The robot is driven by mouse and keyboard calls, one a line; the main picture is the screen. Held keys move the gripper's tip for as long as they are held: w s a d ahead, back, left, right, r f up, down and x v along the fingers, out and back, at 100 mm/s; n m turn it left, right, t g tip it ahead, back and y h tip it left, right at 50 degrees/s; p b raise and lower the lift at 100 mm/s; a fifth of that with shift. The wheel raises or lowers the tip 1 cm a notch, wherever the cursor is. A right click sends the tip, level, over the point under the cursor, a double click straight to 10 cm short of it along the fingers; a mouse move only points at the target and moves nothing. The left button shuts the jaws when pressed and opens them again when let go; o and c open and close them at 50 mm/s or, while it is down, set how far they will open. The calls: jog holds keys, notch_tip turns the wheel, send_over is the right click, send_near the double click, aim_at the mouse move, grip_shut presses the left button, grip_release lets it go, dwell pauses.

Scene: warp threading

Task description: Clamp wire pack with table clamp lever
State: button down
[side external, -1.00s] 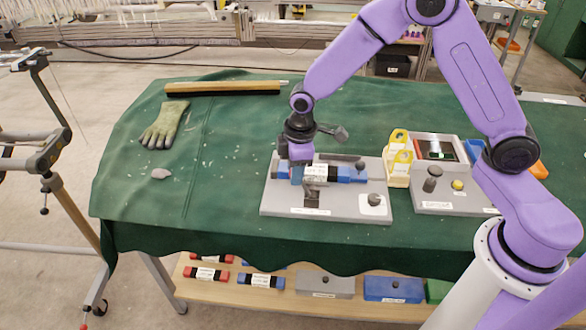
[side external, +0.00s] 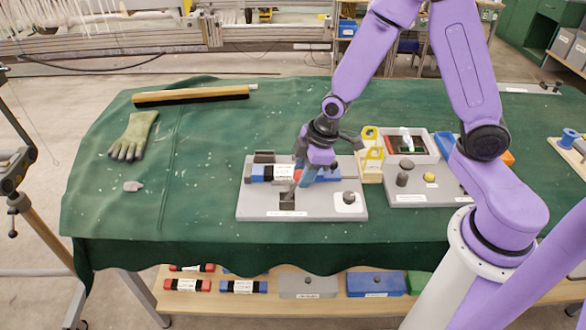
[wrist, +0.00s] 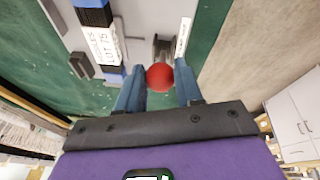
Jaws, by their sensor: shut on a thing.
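The wire pack (side external: 283,173), blue and black with a white label, lies on the grey clamp plate (side external: 250,211). The pack also shows at the upper left of the wrist view (wrist: 103,45). My gripper (side external: 303,183) is over the right half of the plate, tilted downward. In the wrist view its blue fingers (wrist: 160,85) are shut on the red ball knob (wrist: 160,77) of the clamp lever. A grey metal bracket (wrist: 163,48) shows just beyond the knob. Most of the lever is hidden, so I cannot tell how far it is turned.
A yellow-handled block (side external: 371,157) and a grey fixture (side external: 405,198) stand close right of the plate. A dark knob on a white pad (side external: 348,198) is at the plate's front right.

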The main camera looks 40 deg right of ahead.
jog(key=shift+s+d+f, duration=0.7)
jog(key=shift+s, duration=0.25)
jog(key=shift+s+f, duration=0.1)
jog(key=c, duration=0.8)
grip_release()
jog(key=shift+o, duration=0.2)
jog(key=shift+w+r, duration=0.2)
jog(key=v, duration=1.7)
jog(key=shift+a+r, duration=0.1)
jog(key=shift+r, duration=0.05)
